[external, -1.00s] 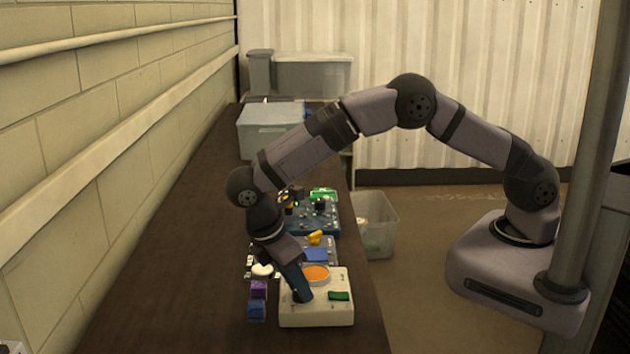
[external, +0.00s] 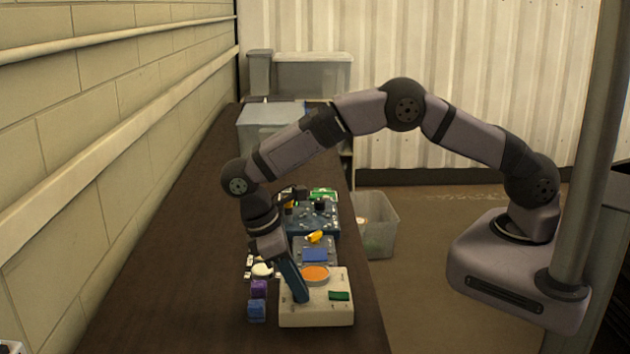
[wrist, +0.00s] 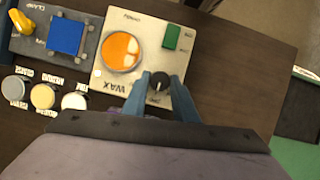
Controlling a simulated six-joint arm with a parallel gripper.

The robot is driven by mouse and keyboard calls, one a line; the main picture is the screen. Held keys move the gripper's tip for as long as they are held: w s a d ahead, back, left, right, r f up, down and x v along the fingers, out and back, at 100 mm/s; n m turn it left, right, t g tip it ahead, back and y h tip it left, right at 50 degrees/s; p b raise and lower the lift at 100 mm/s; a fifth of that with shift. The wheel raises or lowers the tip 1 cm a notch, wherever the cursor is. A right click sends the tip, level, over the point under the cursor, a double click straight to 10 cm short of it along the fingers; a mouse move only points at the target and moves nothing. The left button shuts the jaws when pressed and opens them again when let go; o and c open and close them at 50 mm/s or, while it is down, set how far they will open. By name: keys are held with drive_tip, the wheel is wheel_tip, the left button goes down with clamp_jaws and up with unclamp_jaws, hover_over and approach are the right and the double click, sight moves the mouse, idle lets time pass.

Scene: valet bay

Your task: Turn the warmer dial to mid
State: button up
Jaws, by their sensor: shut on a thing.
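The wax warmer is a cream box (external: 318,314) at the near end of the bench. It has an orange round wax pot (external: 315,273) and a green rocker switch (external: 339,296). Its black dial (wrist: 158,84) shows in the wrist view below the switch, right of the WAX lettering, with a small pale mark. My gripper (external: 300,297) points down at the warmer's left part. In the wrist view its blue fingers stand on both sides of the dial and are shut on it. The fingers hide the dial in the external view and cover part of the scale around it.
A grey clamp panel with a blue pad (wrist: 65,36) and yellow knob (wrist: 21,21) adjoins the warmer. Several round tins (wrist: 43,96) and purple and blue blocks (external: 257,309) stand to its left. The brown bench (external: 170,250) is clear farther left.

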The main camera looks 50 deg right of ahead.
drive_tip(key=o, duration=1)
drive_tip(key=shift+o, duration=0.2)
drive_tip(key=shift+r, duration=0.15)
drive_tip(key=b+v, duration=0.2)
drive_tip(key=v, duration=0.2)
drive_tip(key=shift+w+a+r, duration=0.1)
drive_tip(key=shift+a+r, duration=0.1)
drive_tip(key=shift+r, duration=0.1)
drive_tip(key=shift+v, duration=1.2)
drive_tip(key=shift+d, duration=0.2)
